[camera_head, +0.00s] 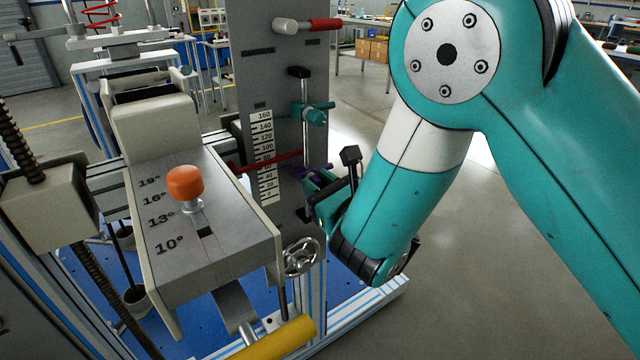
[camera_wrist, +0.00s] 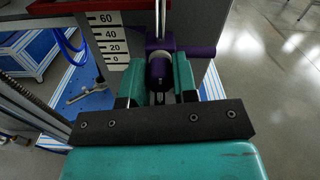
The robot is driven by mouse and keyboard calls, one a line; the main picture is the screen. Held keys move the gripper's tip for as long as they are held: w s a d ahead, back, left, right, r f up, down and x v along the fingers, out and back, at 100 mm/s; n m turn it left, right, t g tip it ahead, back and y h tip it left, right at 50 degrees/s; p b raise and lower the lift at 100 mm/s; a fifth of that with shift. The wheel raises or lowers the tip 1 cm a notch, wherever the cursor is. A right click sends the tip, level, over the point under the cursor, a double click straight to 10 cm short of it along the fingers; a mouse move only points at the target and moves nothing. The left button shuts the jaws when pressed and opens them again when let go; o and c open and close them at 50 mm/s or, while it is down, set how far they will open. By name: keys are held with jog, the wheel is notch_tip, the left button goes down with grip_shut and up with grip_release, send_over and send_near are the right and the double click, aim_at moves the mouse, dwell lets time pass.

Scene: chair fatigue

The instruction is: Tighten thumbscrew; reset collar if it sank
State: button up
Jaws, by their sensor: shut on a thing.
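A purple collar (camera_head: 318,170) sits low on a vertical rod (camera_head: 306,145) beside a white scale (camera_head: 264,160) marked 0 to 160. In the wrist view the purple collar (camera_wrist: 196,51) has a purple thumbscrew (camera_wrist: 160,70) facing me. My gripper (camera_head: 316,190) is shut on the thumbscrew; its two teal fingers (camera_wrist: 162,82) stand on either side of it. A red pointer (camera_head: 262,162) crosses the scale in its middle part. A teal collar (camera_head: 310,113) sits higher on the rod. My gripper partly hides the purple collar in the head view.
A grey post (camera_head: 265,75) stands behind the scale. An orange knob (camera_head: 186,182) sits on an angle-marked seat block (camera_head: 240,240) to the left. A handwheel (camera_head: 301,257) is below my gripper. Open floor (camera_head: 480,240) lies to the right.

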jog(key=shift+m, duration=0.3)
jog(key=m, duration=1)
jog(key=shift+d, duration=0.1)
jog(key=m, duration=0.3)
jog(key=shift+m, duration=0.4)
jog(key=m, duration=0.4)
jog(key=shift+f, duration=0.1)
jog(key=shift+d+f+m+p, duration=0.1)
jog(key=shift+m+p, duration=0.25)
jog(key=shift+m, duration=2.45)
jog(key=o, duration=0.9)
jog(key=shift+o, duration=0.2)
